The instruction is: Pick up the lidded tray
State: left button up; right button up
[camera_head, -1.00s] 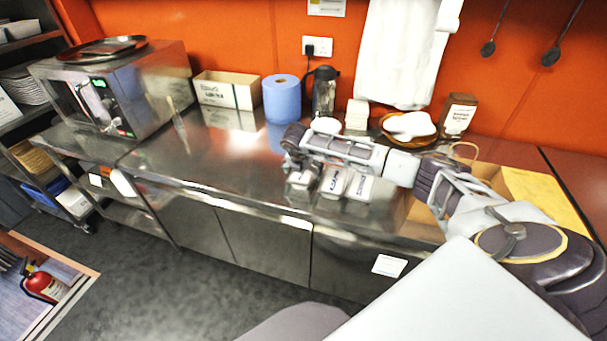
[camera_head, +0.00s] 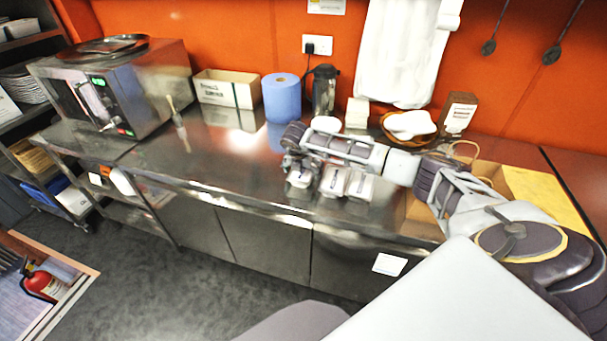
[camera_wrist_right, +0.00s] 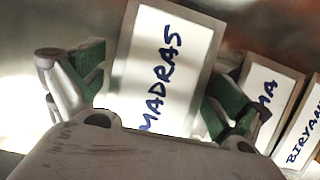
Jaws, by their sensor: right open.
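Three small trays with white lids stand in a row on the steel counter, below my right gripper in the head view. The leftmost (camera_head: 299,181) is nearest the gripper; the others are the middle tray (camera_head: 334,182) and the right tray (camera_head: 360,187). In the right wrist view, a lid marked "MADRAS" (camera_wrist_right: 163,62) lies between the open green-padded fingers of my right gripper (camera_wrist_right: 157,85). One finger is at each side of it; I cannot tell whether they touch it. My right gripper also shows in the head view (camera_head: 292,162). My left gripper is out of view.
In the wrist view, a lid ending in "MA" (camera_wrist_right: 264,90) and one marked "BIRYANI" (camera_wrist_right: 302,135) sit close to the right finger. A blue roll (camera_head: 282,98), black-handled jug (camera_head: 324,90) and cardboard box (camera_head: 227,89) stand behind. The counter left of the gripper is mostly clear.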

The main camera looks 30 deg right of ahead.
jog(key=shift+f, duration=0.15)
dwell(0.4)
jog(key=c, duration=1.2)
jog(key=shift+c, duration=0.2)
jog(key=shift+r+p, duration=0.3)
jog(key=shift+r, duration=0.05)
notch_tip(320, 180, up, 8)
jog(key=shift+w+r+b, duration=0.1)
jog(key=shift+r+b, duration=0.1)
jog(key=shift+b, duration=0.7)
jog(key=shift+r, duration=0.75)
